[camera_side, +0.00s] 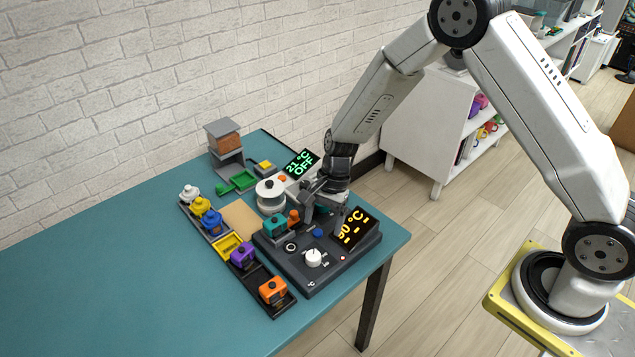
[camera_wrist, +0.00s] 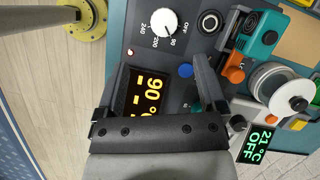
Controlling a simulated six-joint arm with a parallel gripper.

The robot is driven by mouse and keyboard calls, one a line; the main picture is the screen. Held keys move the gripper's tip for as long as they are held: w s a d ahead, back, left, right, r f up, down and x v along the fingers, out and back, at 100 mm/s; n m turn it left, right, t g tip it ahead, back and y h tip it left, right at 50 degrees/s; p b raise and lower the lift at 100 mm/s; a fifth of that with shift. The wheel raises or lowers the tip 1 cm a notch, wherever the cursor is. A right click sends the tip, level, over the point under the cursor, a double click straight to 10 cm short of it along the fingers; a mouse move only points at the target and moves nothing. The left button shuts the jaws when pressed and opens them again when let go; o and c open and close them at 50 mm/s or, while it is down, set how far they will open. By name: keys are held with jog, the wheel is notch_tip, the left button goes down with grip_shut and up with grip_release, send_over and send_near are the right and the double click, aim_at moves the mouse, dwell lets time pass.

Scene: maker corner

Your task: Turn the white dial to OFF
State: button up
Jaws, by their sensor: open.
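The white dial (camera_side: 313,257) is on the front part of a dark control panel (camera_side: 290,278). In the wrist view the dial (camera_wrist: 164,22) is near the top, with OFF, 90, 200 and 240 printed around it. Its pointer is too small to read surely. The panel's display (camera_wrist: 141,92) shows 90 °C in yellow, with dashes beside it. My gripper (camera_side: 324,214) is open and empty above the back part of the panel, behind the dial and apart from it.
A blue button (camera_wrist: 186,71), a round black socket (camera_wrist: 209,22) and a teal tool (camera_wrist: 260,32) with an orange part are near the dial. A white spool (camera_side: 270,192) and a green 21 °C OFF display (camera_side: 301,164) stand behind.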

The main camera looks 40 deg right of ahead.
aim_at(313, 255)
jog(key=shift+w+a+f+m, duration=0.2)
jog(key=shift+a+f+m, duration=0.05)
jog(key=shift+f+m, duration=0.2)
jog(key=shift+f, duration=0.1)
jog(key=shift+x, duration=3.8)
jog(key=shift+a, duration=0.1)
grip_shut()
